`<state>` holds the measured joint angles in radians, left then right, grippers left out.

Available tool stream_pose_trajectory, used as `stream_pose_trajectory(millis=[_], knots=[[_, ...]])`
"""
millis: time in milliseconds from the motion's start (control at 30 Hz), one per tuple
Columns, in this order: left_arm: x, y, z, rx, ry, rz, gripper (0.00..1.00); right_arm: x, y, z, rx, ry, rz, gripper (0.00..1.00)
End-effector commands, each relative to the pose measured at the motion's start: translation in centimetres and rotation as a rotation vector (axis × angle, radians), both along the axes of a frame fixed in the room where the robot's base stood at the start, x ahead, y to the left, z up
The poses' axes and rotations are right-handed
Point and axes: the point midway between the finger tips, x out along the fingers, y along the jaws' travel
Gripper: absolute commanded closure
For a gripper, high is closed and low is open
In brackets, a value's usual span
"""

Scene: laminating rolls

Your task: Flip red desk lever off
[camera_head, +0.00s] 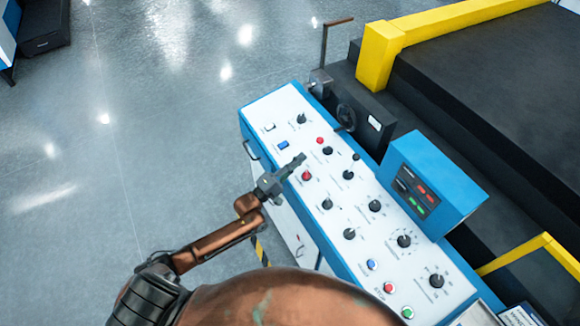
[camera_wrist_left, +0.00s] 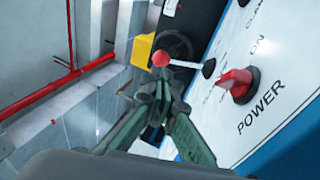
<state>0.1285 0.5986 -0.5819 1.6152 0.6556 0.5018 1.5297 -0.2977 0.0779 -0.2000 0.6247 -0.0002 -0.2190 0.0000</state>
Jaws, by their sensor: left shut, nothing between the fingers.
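The white-topped control desk (camera_head: 290,225) stands at centre. In the left wrist view, a red ball-tipped lever (camera_wrist_left: 161,59) on a pale stem sticks out from the panel, just beyond my fingertips. Nearer, to the right, a red switch (camera_wrist_left: 237,86) rises above the word POWER, with ON printed above it. In the head view, a red knob (camera_head: 307,175) is beside my left gripper (camera_head: 298,160), and a smaller red one (camera_head: 320,140) is further up. My left gripper, also in the wrist view (camera_wrist_left: 159,90), is shut and empty over the panel. Whether it touches a control is unclear.
Several black dials, a blue button (camera_head: 284,145) and a blue display box (camera_head: 440,185) are on the desk. A crank handle (camera_head: 325,50) rises at its far end. A dark machine bed with yellow rails (camera_head: 385,50) lies right.

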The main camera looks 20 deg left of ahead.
Motion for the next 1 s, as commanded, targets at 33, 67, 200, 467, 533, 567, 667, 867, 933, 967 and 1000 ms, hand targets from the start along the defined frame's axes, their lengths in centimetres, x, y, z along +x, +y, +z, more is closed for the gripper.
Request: stream_pose_trajectory(millis=[33,67,200,467,533,567,667,867,933,967,1000], knots=[[1.0,-0.5,0.6,-0.001,-0.002,0.0,1.0,0.6,0.1,0.3,0.002,-0.008,0.001,0.6],[1.4,-0.8,0.8,-0.001,-0.003,0.0,1.0,0.8,0.2,0.4,0.002,-0.011,0.001,0.6],[3.3,-1.8,1.4,0.0,-0.001,0.0,1.0,1.2,0.2,0.8,0.003,-0.015,0.002,0.6],[4.8,-2.6,1.8,0.0,0.001,0.001,1.0,-0.8,0.1,1.0,0.0,0.01,-0.003,0.6],[4.9,-2.7,1.8,0.0,0.001,0.001,1.0,-1.2,0.0,1.0,-0.001,0.015,-0.003,0.6],[4.9,-2.7,1.8,0.0,0.001,0.001,1.0,-1.2,-0.1,1.0,-0.002,0.016,-0.003,0.6],[4.9,-2.7,1.8,0.0,0.001,0.001,1.0,-1.2,-0.2,1.0,-0.003,0.016,-0.004,0.6],[4.9,-2.6,1.8,0.001,0.002,0.002,1.0,-0.8,-0.4,1.1,-0.004,0.012,-0.001,0.6],[4.8,-2.4,1.9,0.004,0.005,0.004,1.0,-0.5,-0.4,1.4,-0.005,0.006,-0.001,0.6],[4.8,-2.3,2.0,0.005,0.008,0.006,1.0,-0.3,-0.4,1.6,-0.005,0.004,0.0,0.6],[4.8,-2.0,2.1,0.009,0.012,0.009,1.0,-0.1,-0.4,1.9,-0.004,0.001,0.001,0.6]])
